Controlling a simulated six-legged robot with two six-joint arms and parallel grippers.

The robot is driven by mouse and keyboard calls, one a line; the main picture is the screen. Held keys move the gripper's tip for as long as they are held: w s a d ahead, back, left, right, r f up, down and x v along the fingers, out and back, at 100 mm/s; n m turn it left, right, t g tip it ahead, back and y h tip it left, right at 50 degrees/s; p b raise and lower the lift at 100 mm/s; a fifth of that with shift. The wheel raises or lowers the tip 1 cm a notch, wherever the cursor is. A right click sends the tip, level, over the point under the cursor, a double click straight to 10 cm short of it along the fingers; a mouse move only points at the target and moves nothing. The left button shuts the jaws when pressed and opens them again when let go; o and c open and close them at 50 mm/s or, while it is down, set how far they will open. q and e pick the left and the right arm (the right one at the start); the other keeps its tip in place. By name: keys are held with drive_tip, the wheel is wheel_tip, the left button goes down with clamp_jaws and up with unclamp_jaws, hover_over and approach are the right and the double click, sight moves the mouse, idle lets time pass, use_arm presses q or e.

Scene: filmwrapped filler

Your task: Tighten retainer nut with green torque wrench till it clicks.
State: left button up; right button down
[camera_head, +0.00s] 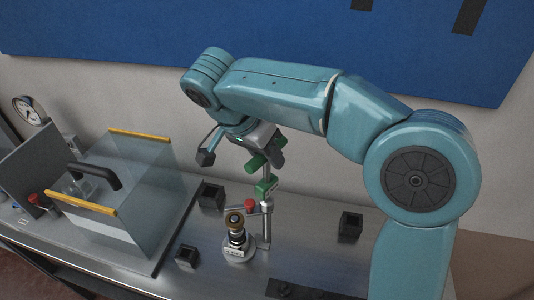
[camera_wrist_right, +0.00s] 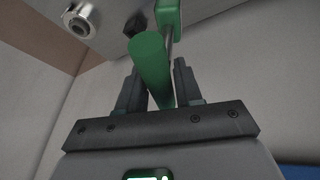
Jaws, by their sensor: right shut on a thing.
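My right gripper (camera_head: 268,150) is shut on the green handle of the torque wrench (camera_head: 256,162), above the bench. In the right wrist view the green handle (camera_wrist_right: 150,68) runs between the two fingers (camera_wrist_right: 160,88), with a metal shaft and a second green part beyond it. In the head view that second green part (camera_head: 266,188) sits above an upright metal post. My left gripper is not in view.
A clear box with yellow edges (camera_head: 140,133) and a black handle stands on the left. Black blocks (camera_head: 350,227) stand around the fixture on the metal bench (camera_head: 310,225). A red knob (camera_head: 250,204) is close to the post. A gauge (camera_head: 28,110) is at far left.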

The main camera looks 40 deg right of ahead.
drive_tip(key=shift+r+p, duration=0.55)
drive_tip(key=shift+r, duration=0.4)
drive_tip(key=shift+r+p, duration=0.35)
drive_tip(key=shift+r, duration=1.5)
